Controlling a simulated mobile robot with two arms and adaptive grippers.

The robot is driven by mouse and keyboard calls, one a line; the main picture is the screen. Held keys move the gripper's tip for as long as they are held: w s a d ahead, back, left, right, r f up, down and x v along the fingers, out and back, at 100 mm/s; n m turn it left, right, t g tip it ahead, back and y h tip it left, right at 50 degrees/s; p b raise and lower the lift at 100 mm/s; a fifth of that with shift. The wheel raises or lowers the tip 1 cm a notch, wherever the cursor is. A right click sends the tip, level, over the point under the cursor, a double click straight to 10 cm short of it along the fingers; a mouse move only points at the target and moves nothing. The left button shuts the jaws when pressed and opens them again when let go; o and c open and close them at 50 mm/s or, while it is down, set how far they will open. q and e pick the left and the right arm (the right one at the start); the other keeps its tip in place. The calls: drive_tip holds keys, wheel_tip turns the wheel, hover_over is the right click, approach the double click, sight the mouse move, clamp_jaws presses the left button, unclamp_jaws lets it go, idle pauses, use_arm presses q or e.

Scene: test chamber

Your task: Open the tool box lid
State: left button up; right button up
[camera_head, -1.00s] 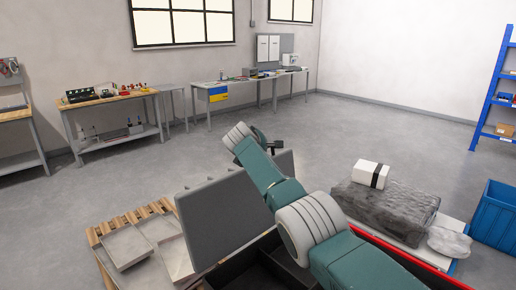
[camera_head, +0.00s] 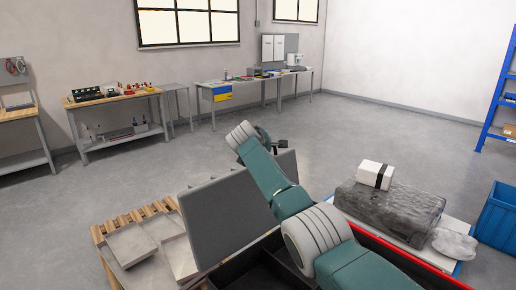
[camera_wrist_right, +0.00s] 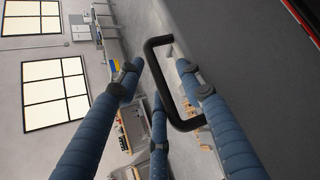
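The tool box (camera_head: 252,277) is at the bottom centre of the head view, with dark compartments and a red edge (camera_head: 425,270). Its grey lid (camera_head: 220,218) stands raised, its broad face tilted. The lid's flat dark side (camera_wrist_right: 245,60) fills the right of the wrist view. A black U-shaped handle (camera_wrist_right: 163,85) stands out from it. My right arm reaches across the lid, and my right gripper (camera_head: 272,145) is beyond it, partly hidden. In the wrist view its blue fingers (camera_wrist_right: 158,75) are spread around the handle, one seeming to pass inside the loop. My left gripper is out of view.
A wooden pallet with metal trays (camera_head: 132,244) lies left of the tool box. A grey rough block (camera_head: 390,212) with a white box (camera_head: 375,174) and a blue crate (camera_head: 497,222) are at right. Workbenches (camera_head: 115,95) line the far wall. The floor between is clear.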

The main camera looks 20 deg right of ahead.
drive_tip(key=v, duration=1.1)
drive_tip(key=shift+f, duration=0.15)
drive_tip(key=shift+a, duration=0.1)
